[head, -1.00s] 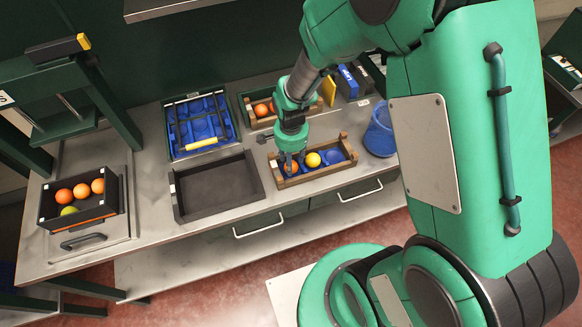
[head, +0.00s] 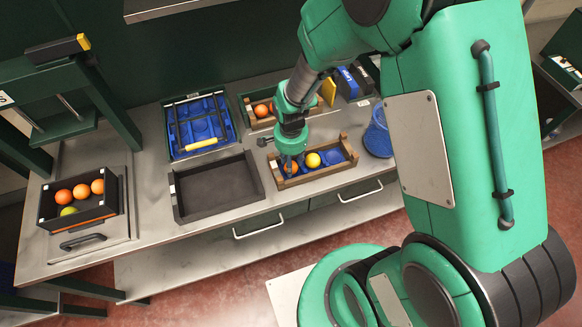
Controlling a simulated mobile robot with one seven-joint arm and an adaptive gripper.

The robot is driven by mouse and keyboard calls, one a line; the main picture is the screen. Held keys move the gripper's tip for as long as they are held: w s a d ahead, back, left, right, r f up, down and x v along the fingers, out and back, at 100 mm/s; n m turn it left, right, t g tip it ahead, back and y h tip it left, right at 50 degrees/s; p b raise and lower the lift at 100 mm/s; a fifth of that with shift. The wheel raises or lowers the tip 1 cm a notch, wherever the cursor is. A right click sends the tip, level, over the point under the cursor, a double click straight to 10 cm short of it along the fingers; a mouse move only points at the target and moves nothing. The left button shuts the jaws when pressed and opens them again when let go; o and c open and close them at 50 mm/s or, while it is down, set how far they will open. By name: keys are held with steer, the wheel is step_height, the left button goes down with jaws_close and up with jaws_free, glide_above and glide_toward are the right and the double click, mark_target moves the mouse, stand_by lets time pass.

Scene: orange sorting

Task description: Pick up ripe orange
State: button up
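A wooden crate (head: 322,177) with blue cups stands at the right of the counter. In its left part lies an orange fruit (head: 291,167), partly hidden by my gripper (head: 290,162). A yellow fruit (head: 313,160) lies beside it in the crate, and the right cup is empty. My gripper points down with its fingers around or just over the orange fruit. Whether the fingers are closed on it is too small to tell.
An empty dark tray (head: 217,190) lies left of the crate. A blue tray (head: 203,124) and a second crate with oranges (head: 261,110) stand behind. A black box (head: 85,215) at far left holds several oranges and a green fruit. A blue container (head: 378,137) stands right.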

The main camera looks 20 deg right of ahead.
steer(key=shift+r, duration=0.1)
steer(key=shift+r, duration=0.5)
steer(key=shift+s+r, duration=0.2)
steer(key=shift+r, duration=0.45)
steer(key=shift+s+r, duration=0.2)
steer(key=shift+r, duration=0.4)
steer(key=s+r+p, duration=0.1)
steer(key=s, duration=1.4)
steer(key=shift+d+r, duration=0.15)
steer(key=shift+d, duration=0.2)
